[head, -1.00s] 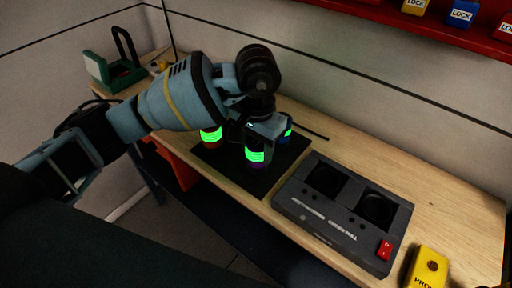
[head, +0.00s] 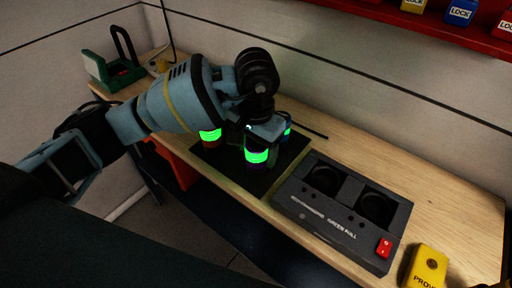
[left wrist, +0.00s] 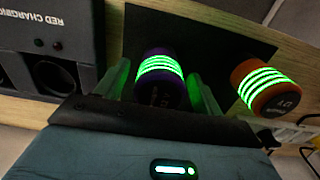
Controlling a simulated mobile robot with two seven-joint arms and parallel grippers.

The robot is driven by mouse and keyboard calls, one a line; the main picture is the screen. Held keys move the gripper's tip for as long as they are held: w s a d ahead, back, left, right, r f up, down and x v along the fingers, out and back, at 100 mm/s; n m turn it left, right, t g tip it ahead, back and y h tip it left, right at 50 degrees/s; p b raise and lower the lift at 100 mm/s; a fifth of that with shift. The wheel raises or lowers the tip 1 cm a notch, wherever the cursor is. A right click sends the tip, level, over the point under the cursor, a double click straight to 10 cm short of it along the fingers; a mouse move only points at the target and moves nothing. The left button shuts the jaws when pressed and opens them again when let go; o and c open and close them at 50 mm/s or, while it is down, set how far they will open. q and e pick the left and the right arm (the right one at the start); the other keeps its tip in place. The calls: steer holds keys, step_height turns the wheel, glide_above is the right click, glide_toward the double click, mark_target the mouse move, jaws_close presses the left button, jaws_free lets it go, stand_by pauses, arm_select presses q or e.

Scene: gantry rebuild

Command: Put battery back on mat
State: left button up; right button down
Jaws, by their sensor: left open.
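A purple battery (head: 257,157) with glowing green bands appears to stand on the black mat (head: 233,178). My left gripper (head: 264,132) is over it, open. In the left wrist view the purple battery (left wrist: 161,82) sits between the two spread fingers, with gaps visible beside it. An orange-red battery (head: 210,136) stands on the mat to the left, and it also shows in the left wrist view (left wrist: 263,88). My right gripper is not in view.
The dark charger (head: 342,213) right of the mat has two empty wells and a red switch (head: 384,248). A yellow box (head: 427,267) is at the front right. A green holder (head: 115,68) is at the back left. A red lock shelf (head: 425,22) overhangs the back.

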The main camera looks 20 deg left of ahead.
arm_select(q)
step_height(320, 180, up, 12)
steer(key=shift+r, duration=0.15)
stand_by(0.3)
stand_by(0.4)
